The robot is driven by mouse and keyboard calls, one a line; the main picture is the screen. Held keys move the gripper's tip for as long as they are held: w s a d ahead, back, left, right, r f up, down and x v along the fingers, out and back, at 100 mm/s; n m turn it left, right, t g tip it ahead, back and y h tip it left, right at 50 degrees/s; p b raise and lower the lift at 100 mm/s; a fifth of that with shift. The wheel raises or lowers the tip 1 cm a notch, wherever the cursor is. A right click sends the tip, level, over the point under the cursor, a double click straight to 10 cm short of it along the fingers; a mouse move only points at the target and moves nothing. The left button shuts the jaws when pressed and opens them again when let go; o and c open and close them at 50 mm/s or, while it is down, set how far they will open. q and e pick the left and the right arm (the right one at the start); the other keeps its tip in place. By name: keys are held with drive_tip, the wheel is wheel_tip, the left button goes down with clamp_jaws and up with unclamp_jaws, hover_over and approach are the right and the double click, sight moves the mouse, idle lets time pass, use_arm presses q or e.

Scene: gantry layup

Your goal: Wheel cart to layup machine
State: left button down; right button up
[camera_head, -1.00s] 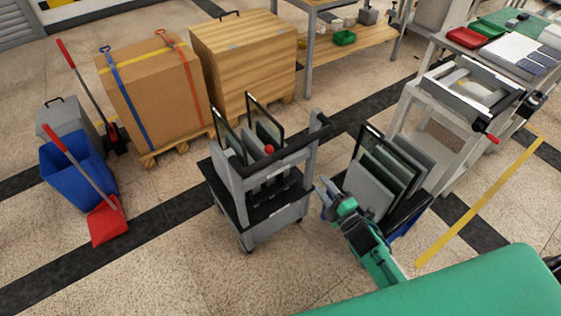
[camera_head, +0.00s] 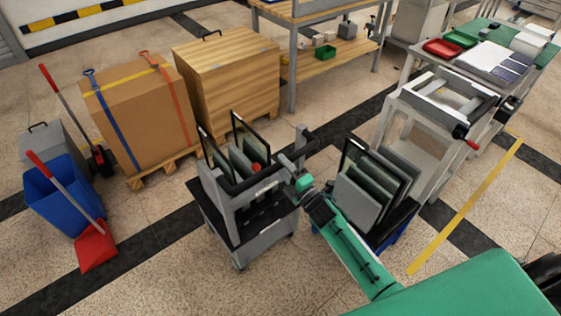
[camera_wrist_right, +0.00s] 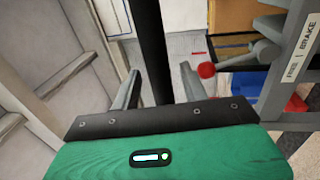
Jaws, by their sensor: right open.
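The grey cart (camera_head: 262,237) with a black base stands mid-floor in the head view, holding dark glass panels (camera_head: 250,140) upright. Its black handle bar (camera_head: 262,178) runs along the near side. My right gripper (camera_head: 290,162) is open at the right end of that bar. In the right wrist view, a black bar (camera_wrist_right: 152,60) passes between the open fingers (camera_wrist_right: 160,88); I cannot tell if they touch it. A red knob (camera_wrist_right: 206,70) and a "FREE | BRAKE" label (camera_wrist_right: 300,50) lie to the right. My left gripper is out of view. I cannot tell which thing is the layup machine.
A rack of panels (camera_head: 362,200) stands close right of the cart. A pale frame with a red-knobbed crank (camera_head: 450,100) stands beyond it. A strapped carton (camera_head: 140,115), a wooden crate (camera_head: 235,75) and a blue bin (camera_head: 60,195) lie left.

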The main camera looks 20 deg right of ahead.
drive_tip(key=shift+x, duration=0.8)
clamp_jaws()
drive_tip(key=shift+s, duration=0.1)
